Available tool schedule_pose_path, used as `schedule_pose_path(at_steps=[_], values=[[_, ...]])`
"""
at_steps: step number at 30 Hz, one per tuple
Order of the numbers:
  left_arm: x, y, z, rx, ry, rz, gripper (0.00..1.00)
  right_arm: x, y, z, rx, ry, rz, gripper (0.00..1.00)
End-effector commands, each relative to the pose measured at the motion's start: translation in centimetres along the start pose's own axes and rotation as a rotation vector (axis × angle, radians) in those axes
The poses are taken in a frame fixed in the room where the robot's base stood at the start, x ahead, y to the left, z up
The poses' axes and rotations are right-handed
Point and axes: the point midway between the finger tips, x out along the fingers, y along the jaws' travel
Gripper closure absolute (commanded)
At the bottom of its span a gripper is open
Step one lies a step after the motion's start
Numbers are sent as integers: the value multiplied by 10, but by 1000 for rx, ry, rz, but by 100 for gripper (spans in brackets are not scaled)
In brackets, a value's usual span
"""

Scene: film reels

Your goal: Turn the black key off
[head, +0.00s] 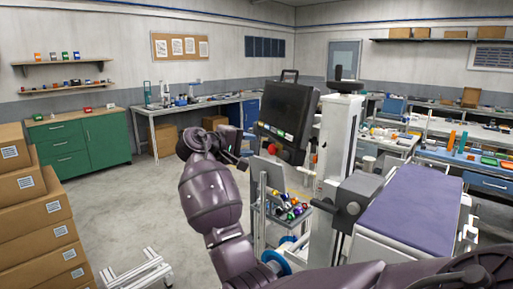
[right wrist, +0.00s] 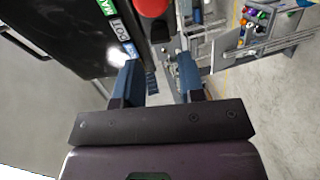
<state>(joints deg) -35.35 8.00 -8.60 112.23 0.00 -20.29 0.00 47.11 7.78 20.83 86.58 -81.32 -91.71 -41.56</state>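A black control box (head: 287,108) with a dark face stands on the white column of the machine. A red button (head: 271,149) sits at its lower edge. In the right wrist view the box's dark face (right wrist: 60,35), with green, blue and white labels, fills the upper left, and the red button (right wrist: 153,8) is at the top. I cannot clearly make out the black key. My right gripper (head: 246,161) is close to the box's lower left edge. In the right wrist view its two blue-grey fingers (right wrist: 158,78) are apart, with a gap between them. My left gripper is out of view.
A small trolley (head: 287,211) with coloured balls stands below the box. A purple padded table (head: 412,215) is at the right. Stacked cartons (head: 38,215) line the left, and a green cabinet (head: 80,143) stands behind.

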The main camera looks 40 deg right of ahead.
Motion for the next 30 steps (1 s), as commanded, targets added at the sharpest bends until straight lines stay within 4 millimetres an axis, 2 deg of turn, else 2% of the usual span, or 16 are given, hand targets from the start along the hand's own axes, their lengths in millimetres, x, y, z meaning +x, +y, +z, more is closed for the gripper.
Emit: schedule_pose_path(at_steps=[1, 6, 12, 17, 30], values=[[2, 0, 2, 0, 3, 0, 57, -11, -1, 0, 1, 3, -1, 64], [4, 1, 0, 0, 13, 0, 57, -40, -1, 0, 2, 3, -1, 64], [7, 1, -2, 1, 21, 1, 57, -61, 0, 0, 0, 2, -1, 64], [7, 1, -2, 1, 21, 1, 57, -67, 0, 0, 0, 1, 1, 64], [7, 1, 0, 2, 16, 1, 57, -67, 0, 0, 0, 0, 0, 64]])
